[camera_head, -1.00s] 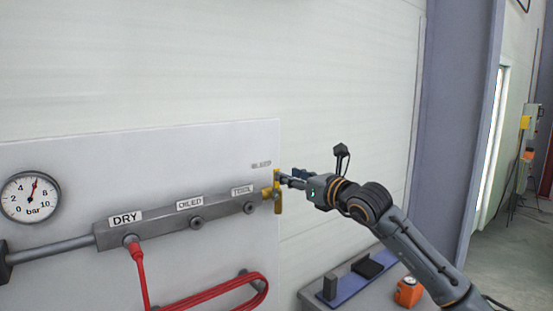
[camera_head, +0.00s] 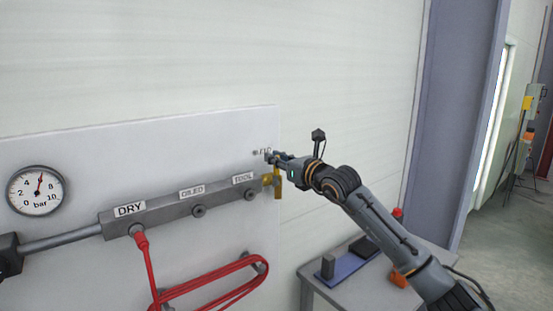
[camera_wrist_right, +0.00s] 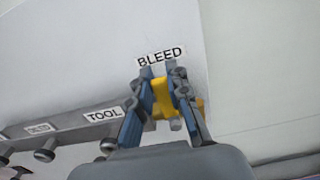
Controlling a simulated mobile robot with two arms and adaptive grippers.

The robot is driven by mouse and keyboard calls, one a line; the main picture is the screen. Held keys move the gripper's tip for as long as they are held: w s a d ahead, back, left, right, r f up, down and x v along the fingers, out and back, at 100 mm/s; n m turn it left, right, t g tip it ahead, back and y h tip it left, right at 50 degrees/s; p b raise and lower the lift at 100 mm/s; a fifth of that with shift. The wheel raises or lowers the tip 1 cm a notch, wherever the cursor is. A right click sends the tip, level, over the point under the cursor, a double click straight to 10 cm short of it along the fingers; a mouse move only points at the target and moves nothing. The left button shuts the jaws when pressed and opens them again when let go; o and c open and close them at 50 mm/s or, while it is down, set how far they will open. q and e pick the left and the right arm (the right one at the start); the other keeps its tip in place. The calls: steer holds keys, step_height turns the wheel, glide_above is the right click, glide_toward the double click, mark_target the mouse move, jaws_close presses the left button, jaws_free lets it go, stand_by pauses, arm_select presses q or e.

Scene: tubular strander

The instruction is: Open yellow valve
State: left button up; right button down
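The yellow valve (camera_head: 278,186) sits at the right end of the grey manifold bar, its handle hanging down in the head view. My right gripper (camera_head: 270,156) is at the valve's upper end, just above most of the handle. In the right wrist view, the two blue-grey fingers (camera_wrist_right: 161,75) stand apart, with the yellow valve (camera_wrist_right: 162,98) showing between them. I cannot tell whether the fingers touch it. The BLEED label (camera_wrist_right: 162,57) is just beyond the fingertips. My left gripper is in neither view.
The grey manifold (camera_head: 170,209) carries DRY, OILED and TOOL ports. A red hose (camera_head: 215,286) hangs from the DRY port. A pressure gauge (camera_head: 39,190) is on the left. A side table (camera_head: 312,276) with small items stands below my right arm.

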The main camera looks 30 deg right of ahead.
stand_by(0.3)
steer(key=d+f+m, duration=0.7)
steer(key=m, duration=1.1)
steer(key=shift+w+d+f+p, duration=0.15)
steer(key=shift+w+p, duration=0.15)
steer(key=shift+f, duration=0.1)
stand_by(0.4)
steer(key=c, duration=1.3)
jaws_free()
steer(key=shift+o, duration=0.2)
